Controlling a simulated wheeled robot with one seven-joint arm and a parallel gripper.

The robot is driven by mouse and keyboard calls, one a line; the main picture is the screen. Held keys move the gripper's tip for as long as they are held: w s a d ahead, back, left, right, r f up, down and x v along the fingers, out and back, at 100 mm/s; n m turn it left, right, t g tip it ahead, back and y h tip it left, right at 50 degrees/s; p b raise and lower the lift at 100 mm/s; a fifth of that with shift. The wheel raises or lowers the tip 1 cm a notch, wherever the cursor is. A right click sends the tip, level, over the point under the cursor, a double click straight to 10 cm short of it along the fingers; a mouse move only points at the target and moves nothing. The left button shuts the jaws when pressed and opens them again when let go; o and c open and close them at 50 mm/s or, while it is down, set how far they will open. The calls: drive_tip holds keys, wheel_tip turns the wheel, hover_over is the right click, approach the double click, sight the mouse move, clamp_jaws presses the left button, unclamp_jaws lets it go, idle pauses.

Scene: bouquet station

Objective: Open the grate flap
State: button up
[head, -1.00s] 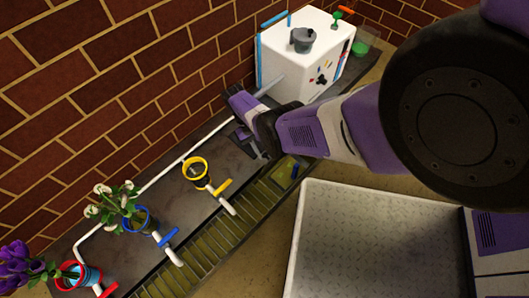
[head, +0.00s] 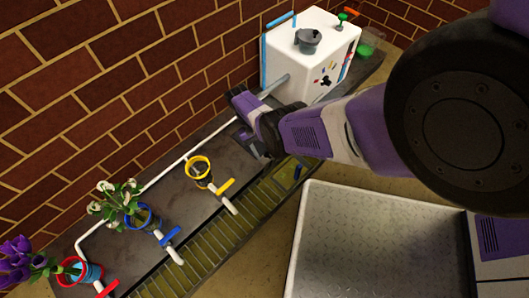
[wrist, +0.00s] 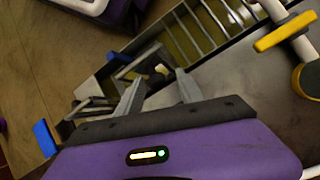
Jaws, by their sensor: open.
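The grate flap (head: 287,173) is the greenish panel at the right end of the grated channel in the head view, with a small blue piece at its edge. In the wrist view a blue piece (wrist: 112,57) shows at the channel's end, just beyond the fingers. My gripper (wrist: 155,68) is open, its two grey fingers pointing toward the channel end. A small dark part shows between the fingertips; I cannot tell if they touch it. In the head view my gripper (head: 257,148) is beside the flap, partly hidden by my wrist.
The barred grate (head: 213,241) runs along the counter's front. Pots with yellow (head: 199,168), blue (head: 142,217) and red (head: 73,268) rims stand behind it, with valves in front. A white box (head: 306,58) stands at the back. A grey tray (head: 375,245) is at right.

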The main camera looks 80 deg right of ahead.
drive_tip(key=p+v, duration=0.2)
drive_tip(key=v, duration=0.5)
drive_tip(key=shift+r, duration=0.15)
drive_tip(key=shift+w, duration=0.15)
drive_tip(key=shift+c, duration=0.5)
